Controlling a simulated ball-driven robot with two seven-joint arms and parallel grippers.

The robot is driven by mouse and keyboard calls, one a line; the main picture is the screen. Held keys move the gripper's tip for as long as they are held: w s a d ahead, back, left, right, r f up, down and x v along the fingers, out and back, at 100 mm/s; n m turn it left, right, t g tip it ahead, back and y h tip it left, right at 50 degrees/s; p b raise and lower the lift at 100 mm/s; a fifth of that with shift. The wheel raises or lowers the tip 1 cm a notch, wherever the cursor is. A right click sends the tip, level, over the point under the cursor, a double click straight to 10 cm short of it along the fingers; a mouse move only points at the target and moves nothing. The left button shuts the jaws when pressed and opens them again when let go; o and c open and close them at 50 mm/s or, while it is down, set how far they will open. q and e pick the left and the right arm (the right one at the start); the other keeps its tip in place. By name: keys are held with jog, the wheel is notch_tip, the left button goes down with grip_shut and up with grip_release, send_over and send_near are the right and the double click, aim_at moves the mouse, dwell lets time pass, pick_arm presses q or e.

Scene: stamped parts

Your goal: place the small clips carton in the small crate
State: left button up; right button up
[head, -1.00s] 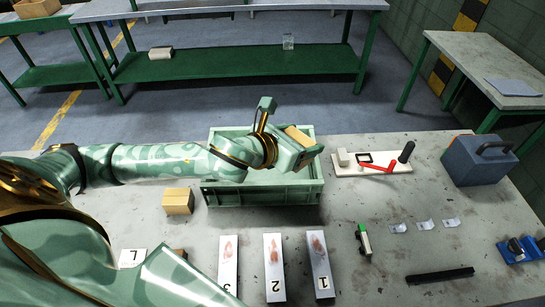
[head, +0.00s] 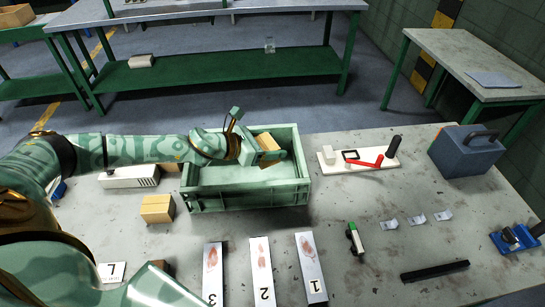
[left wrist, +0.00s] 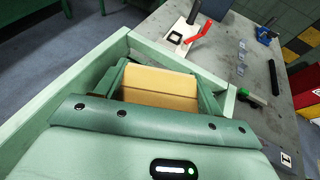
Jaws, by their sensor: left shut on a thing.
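A small tan carton (head: 266,142) is held in my left gripper (head: 268,155), at the back right part of the green crate (head: 250,195). In the left wrist view, the carton (left wrist: 160,85) sits between the fingers, with the crate's rim (left wrist: 95,70) around it. My left gripper is shut on the carton. Whether the carton touches the crate floor cannot be told. The crate looks otherwise empty, though my left arm hides part of its left side. My right gripper is not in view.
Another tan carton (head: 157,208) stands left of the crate, near a white vented box (head: 130,177). Numbered plates (head: 262,270) lie in front. A toggle clamp on a white base (head: 358,158) and a blue-grey box (head: 466,150) stand to the right.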

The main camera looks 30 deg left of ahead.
pick_arm(q)
jog(key=w+f+b, duration=0.1)
jog(key=w+f, duration=0.1)
jog(key=f, duration=0.1)
jog(key=w+a+f+b, duration=0.1)
jog(key=w+f, duration=0.1)
jog(key=shift+f+b, duration=0.2)
jog(key=shift+b, duration=0.1)
notch_tip(320, 180, down, 3)
jog(key=shift+w+f+b, duration=0.1)
jog(key=shift+f+b, duration=0.1)
jog(key=shift+b, duration=0.65)
jog(key=shift+r, duration=0.1)
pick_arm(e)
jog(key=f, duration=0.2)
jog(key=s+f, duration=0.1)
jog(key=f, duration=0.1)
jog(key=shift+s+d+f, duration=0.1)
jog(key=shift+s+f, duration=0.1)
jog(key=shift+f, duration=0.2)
pick_arm(q)
jog(key=o, duration=0.9)
jog(key=shift+f, duration=0.2)
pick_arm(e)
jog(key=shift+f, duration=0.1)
